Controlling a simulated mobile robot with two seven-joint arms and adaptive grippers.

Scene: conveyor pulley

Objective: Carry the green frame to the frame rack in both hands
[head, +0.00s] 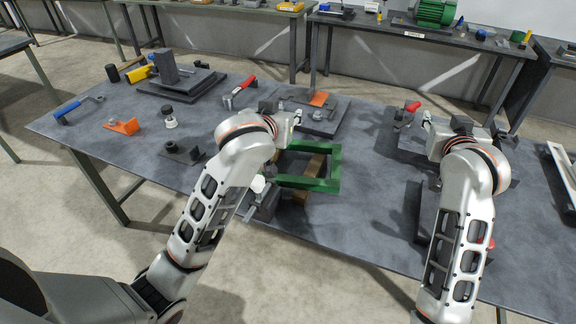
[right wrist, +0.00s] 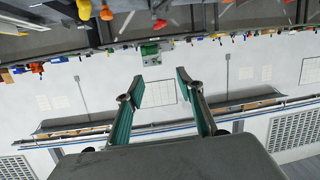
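The green frame (head: 335,170) is a rectangular frame at the table's middle near the front edge, lying over brown wooden blocks (head: 312,166). My left arm covers its left part. My left gripper (head: 268,107) is a small dark shape beyond the wrist, above and behind the frame; its fingers are not clear. My right gripper (head: 462,123) is to the right of the frame, well apart from it. In the right wrist view its two fingers (right wrist: 166,92) are spread with nothing between them. I cannot surely pick out the frame rack.
The grey table (head: 360,225) holds a dark stepped block (head: 172,78), a red-handled clamp (head: 240,92), an orange piece (head: 122,126) and a blue-handled tool (head: 70,108). A pale-edged rack-like piece (head: 562,168) is at the far right. A back bench holds a green motor (head: 435,12).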

